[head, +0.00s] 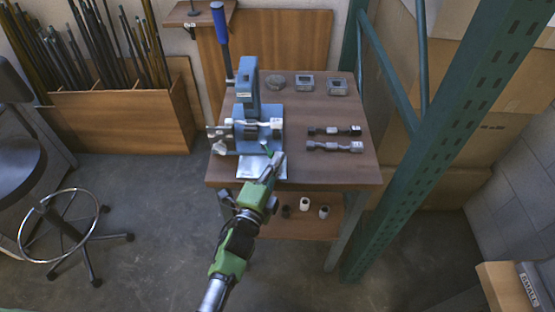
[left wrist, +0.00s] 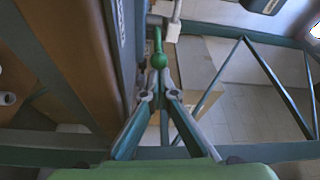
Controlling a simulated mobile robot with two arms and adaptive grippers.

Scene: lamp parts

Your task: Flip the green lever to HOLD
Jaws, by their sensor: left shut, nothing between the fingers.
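The green lever (head: 266,148) sits at the front of a blue press-like fixture (head: 247,88) on the wooden bench. In the left wrist view the lever (left wrist: 158,48) shows a round green knob at its near end, just past my fingertips. My left gripper (head: 272,166) is shut and empty at the bench's front edge, close to the lever. Its fingertips (left wrist: 158,86) meet just below the knob; I cannot tell if they touch it. No HOLD marking is readable. My right gripper is not in view.
Two dark and grey lamp parts (head: 335,146) lie on the bench (head: 350,175), with small containers (head: 304,82) behind them. A tall blue handle (head: 222,38) rises from the fixture. A green rack post (head: 440,150) stands close on the right.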

